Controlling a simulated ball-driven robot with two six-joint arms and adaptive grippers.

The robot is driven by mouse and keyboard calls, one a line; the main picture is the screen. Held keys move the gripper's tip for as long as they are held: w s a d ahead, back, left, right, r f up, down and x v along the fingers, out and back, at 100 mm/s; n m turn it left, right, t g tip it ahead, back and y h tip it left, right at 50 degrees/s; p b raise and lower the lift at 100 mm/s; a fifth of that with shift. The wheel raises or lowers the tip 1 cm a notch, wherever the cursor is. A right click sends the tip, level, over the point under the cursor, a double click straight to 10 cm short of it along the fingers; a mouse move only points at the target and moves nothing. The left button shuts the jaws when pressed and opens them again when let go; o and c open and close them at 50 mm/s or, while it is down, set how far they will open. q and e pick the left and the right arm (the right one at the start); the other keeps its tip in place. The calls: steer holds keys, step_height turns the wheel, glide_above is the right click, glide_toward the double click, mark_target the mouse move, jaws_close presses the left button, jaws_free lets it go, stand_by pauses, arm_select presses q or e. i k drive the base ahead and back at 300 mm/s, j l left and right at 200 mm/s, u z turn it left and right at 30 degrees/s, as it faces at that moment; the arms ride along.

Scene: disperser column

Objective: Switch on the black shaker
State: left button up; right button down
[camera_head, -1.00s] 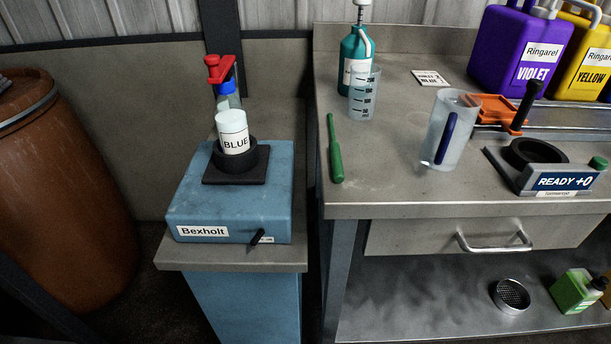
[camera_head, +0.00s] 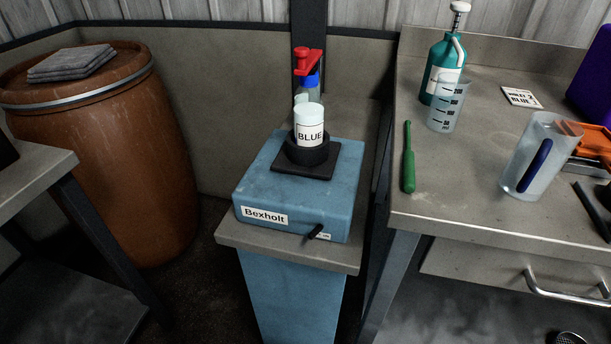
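A blue box-shaped machine (camera_head: 298,195) labelled Bexholt stands on a narrow stand. On its top is a black square plate with a black round holder (camera_head: 306,162). A white-capped jar (camera_head: 310,125) labelled BLUE stands upright in the holder. A small black lever (camera_head: 315,231) sticks out low on the machine's front, beside a small white label too small to read. A black object (camera_head: 6,152) is cut off at the left edge, on another table; I cannot tell what it is. Neither of my grippers is in view.
A brown drum (camera_head: 120,165) with folded grey cloth (camera_head: 70,63) stands left, behind the left table (camera_head: 40,165). The right workbench (camera_head: 450,205) holds a green tool (camera_head: 408,160), a beaker (camera_head: 447,108), a teal bottle (camera_head: 442,65) and a jug (camera_head: 535,160). Dark floor shows between the stand and left table.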

mark_target(319, 228)
steer(key=k+j, duration=0.85)
steer(key=j, duration=0.2)
steer(key=k+j, duration=0.45)
steer(key=j, duration=0.1)
